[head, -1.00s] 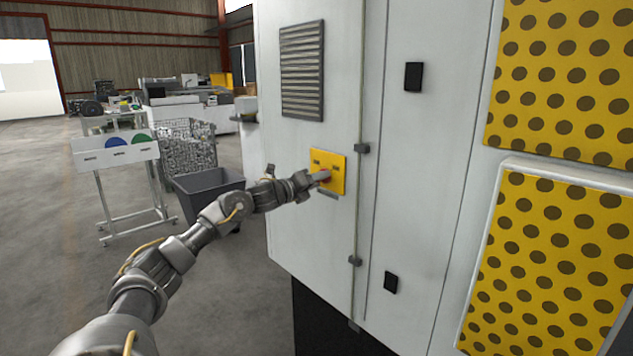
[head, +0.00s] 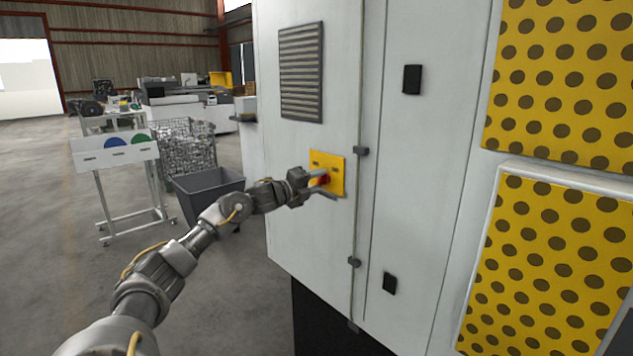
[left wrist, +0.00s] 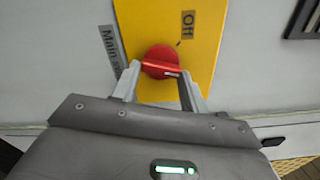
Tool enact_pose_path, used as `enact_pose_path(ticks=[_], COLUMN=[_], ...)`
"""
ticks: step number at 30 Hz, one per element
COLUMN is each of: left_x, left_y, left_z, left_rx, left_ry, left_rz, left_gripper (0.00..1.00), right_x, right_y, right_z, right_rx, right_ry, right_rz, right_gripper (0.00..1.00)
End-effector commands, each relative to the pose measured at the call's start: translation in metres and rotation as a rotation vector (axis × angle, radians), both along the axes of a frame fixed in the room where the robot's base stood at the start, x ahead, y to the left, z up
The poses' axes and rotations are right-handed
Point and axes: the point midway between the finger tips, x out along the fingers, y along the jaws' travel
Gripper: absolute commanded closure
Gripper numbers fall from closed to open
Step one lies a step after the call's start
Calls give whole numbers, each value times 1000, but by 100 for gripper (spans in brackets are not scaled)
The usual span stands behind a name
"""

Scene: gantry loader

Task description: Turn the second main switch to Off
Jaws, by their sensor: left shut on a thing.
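The main switch is a red rotary knob (left wrist: 161,62) on a yellow plate (head: 336,165) mounted on the white cabinet door. In the left wrist view the yellow plate (left wrist: 195,60) has an "Off" label at the upper right of the knob and a partly hidden "Main" label to its left. My left gripper (head: 324,184) is at the plate, and in the left wrist view its fingers (left wrist: 162,80) straddle the knob, shut on its grip bar. The knob's white mark points right, not at the "Off" label. My right gripper is not in view.
The white cabinet (head: 300,235) has a dark louvred vent (head: 302,72) above the plate and black latches to the right. Yellow perforated panels (head: 560,85) stand at far right. A grey bin (head: 205,190) and a white stand (head: 118,155) are at left on open floor.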

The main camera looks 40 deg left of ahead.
Motion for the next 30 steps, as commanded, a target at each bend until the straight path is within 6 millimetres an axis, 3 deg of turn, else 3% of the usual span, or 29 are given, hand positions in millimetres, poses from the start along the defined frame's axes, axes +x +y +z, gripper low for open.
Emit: enact_pose_path(ticks=[30], left_x=[0], left_y=[2], left_z=[5], left_rx=[-917], left_ry=[82], left_rz=[6], left_gripper=[79], right_x=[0], right_y=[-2], right_z=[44], right_rx=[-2], right_ry=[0], right_rz=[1], right_gripper=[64])
